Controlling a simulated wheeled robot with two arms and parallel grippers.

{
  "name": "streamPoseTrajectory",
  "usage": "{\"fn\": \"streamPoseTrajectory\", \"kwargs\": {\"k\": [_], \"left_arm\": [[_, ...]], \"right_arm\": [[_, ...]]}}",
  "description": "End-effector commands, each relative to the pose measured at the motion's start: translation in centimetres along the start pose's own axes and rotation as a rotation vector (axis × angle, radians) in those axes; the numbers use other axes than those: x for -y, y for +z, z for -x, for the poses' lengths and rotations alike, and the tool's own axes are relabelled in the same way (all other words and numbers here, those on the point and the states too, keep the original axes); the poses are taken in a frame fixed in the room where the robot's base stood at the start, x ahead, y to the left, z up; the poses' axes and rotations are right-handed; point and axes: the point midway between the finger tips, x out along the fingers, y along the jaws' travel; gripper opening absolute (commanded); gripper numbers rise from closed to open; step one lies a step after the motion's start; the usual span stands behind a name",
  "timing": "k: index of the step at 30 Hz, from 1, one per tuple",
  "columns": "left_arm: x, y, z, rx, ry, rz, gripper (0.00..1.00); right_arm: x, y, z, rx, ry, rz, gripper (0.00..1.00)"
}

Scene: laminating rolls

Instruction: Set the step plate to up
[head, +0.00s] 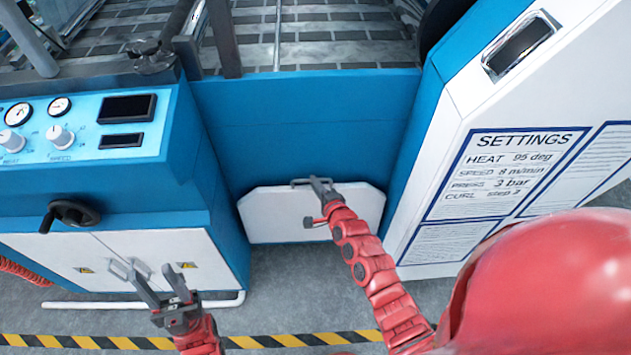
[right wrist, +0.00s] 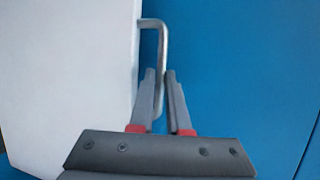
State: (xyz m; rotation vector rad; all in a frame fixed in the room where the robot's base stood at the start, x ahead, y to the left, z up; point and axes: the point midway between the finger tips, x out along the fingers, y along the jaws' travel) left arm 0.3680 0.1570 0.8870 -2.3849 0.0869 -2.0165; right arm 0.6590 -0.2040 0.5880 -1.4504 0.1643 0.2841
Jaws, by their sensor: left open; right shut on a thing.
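The white step plate (head: 285,225) with cut corners is at the foot of the blue front panel, between the control cabinet and the white side housing. It looks upright against the panel, but I cannot tell its exact tilt. A grey bar handle (head: 298,181) is on its top edge. My right gripper (head: 319,186) is shut on this handle. In the right wrist view, the handle (right wrist: 163,45) runs between the fingers (right wrist: 160,90), with the white plate (right wrist: 65,80) at left. My left gripper (head: 161,283) is open and empty, in front of the cabinet doors.
The blue control cabinet (head: 90,190) at left has gauges, knobs and a black handwheel (head: 70,214). The white housing (head: 480,120) at right carries a settings sheet. A conveyor (head: 300,35) lies behind. A striped floor line (head: 60,341) crosses the front.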

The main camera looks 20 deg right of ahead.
Motion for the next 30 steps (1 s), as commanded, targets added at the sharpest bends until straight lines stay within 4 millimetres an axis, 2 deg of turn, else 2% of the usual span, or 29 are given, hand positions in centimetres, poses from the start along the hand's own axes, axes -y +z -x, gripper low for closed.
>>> {"fn": "streamPoseTrajectory", "kwargs": {"k": [3, 10, 11, 15, 25, 30], "left_arm": [[0.0, 0.0, -0.3, 0.000, 0.000, 0.000, 0.45], [0.0, 0.0, -0.2, 0.000, 0.000, 0.000, 0.45], [0.0, 0.0, -0.2, 0.000, 0.000, 0.000, 0.45], [0.0, 0.0, -0.2, 0.000, 0.000, 0.000, 0.45], [0.0, 0.0, -0.2, 0.000, 0.000, 0.000, 0.45], [0.0, -0.1, -0.5, 0.000, 0.000, 0.000, 0.45]], "right_arm": [[-0.5, 0.4, 1.1, -0.001, 0.003, -0.004, 0.00], [-0.6, 0.4, 1.1, 0.000, 0.004, -0.001, 0.00], [-0.6, 0.4, 1.1, 0.000, 0.005, -0.001, 0.20], [-0.6, 0.4, 1.1, 0.000, 0.004, -0.001, 0.45], [-0.6, 0.3, 1.3, -0.001, 0.004, -0.001, 0.45], [-0.6, 0.2, 3.1, -0.003, 0.003, -0.002, 0.45]]}}
